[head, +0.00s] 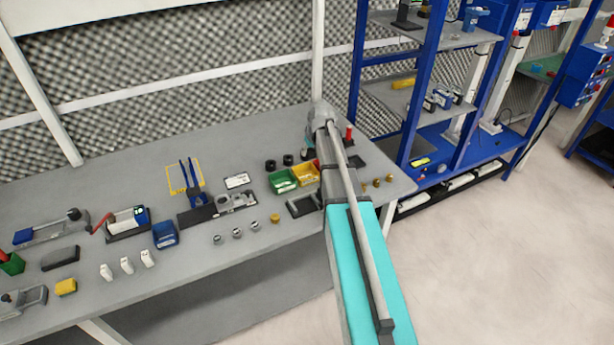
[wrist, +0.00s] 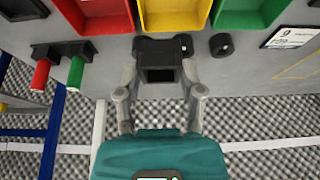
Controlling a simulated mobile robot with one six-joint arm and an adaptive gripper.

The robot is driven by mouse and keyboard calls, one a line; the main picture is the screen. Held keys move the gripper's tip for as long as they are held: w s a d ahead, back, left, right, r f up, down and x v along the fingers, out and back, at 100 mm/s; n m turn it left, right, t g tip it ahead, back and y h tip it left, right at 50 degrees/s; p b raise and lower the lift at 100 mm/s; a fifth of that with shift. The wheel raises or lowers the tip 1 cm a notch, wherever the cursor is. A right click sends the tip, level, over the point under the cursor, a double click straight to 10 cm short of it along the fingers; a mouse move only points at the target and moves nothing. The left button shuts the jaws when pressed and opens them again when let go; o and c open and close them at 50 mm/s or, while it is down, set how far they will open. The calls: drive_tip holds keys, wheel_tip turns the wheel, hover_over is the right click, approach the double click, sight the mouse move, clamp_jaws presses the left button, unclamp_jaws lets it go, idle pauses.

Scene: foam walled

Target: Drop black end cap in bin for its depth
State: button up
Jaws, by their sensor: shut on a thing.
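My gripper (wrist: 162,47) is shut in the wrist view, its dark fingertips close on a small dark piece that I take to be a black end cap. The pads and the piece blend, so its outline is unclear. Another black end cap (wrist: 221,44) stands on the table. In the head view my arm mostly hides the gripper; the green bin (head: 282,181) and yellow bin (head: 305,175) show.
A block with red (wrist: 41,73) and green (wrist: 76,72) pins stands left of the gripper in the wrist view. A label card (wrist: 291,37) lies right. In the head view, fixtures and small parts crowd the grey table (head: 215,280); blue shelving (head: 435,80) stands right.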

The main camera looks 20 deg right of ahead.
drive_tip(key=shift+f, duration=0.15)
drive_tip(key=shift+f+b, duration=2.9)
drive_tip(key=shift+b, duration=0.05)
drive_tip(key=o, duration=1.2)
drive_tip(key=s+a, duration=0.4)
drive_tip(key=s+a+g+p, duration=0.1)
drive_tip(key=s+a, duration=0.3)
drive_tip(key=s+a+r+g+p, duration=0.1)
drive_tip(key=s+a, duration=0.3)
drive_tip(key=a, duration=0.1)
drive_tip(key=shift+a+r, duration=0.1)
drive_tip(key=s+a, duration=0.3)
drive_tip(key=s, duration=0.1)
drive_tip(key=s+a+g+p, duration=0.1)
drive_tip(key=s+a, duration=0.2)
drive_tip(key=s, duration=0.2)
drive_tip(key=s+a+r+g, duration=0.1)
drive_tip(key=s+a, duration=0.2)
drive_tip(key=s, duration=0.1)
drive_tip(key=shift+s+r+p, duration=0.1)
drive_tip(key=shift+s+p, duration=0.2)
drive_tip(key=shift+p, duration=0.05)
